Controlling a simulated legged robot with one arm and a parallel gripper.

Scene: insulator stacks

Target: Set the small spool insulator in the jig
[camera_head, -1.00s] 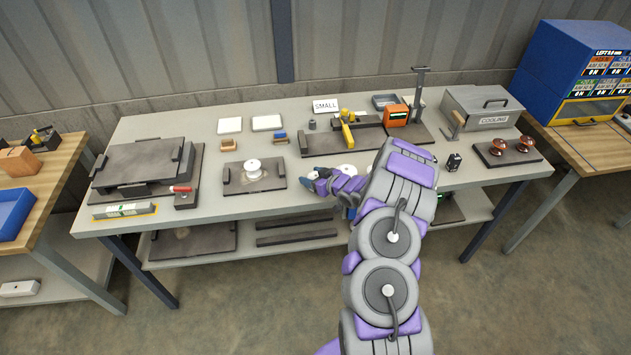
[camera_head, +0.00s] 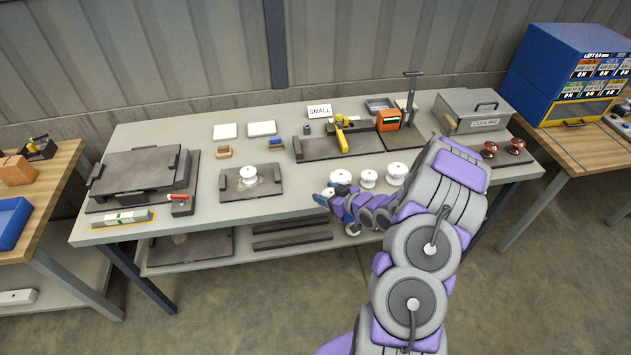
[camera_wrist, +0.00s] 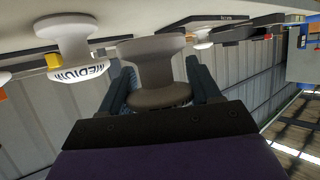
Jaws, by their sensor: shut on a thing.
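My gripper (camera_wrist: 160,88) is shut on a grey-looking spool insulator (camera_wrist: 153,65), held between its two dark fingers in the wrist view. The head view shows my gripper (camera_head: 331,200) at the table's front edge; the held spool is not clearly visible there. Three white spools (camera_head: 341,177) (camera_head: 368,178) (camera_head: 397,172) stand just behind it. A dark plate with end blocks (camera_head: 229,189) bears another white spool (camera_head: 248,176). A dark fixture with a yellow clamp arm (camera_head: 341,140) stands behind, near a SMALL card (camera_head: 319,111). I cannot tell which of these is the jig.
A COOLING box (camera_head: 473,110) stands at the back right. A dark press-like block (camera_head: 140,170) fills the left. My arm hides the right front.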

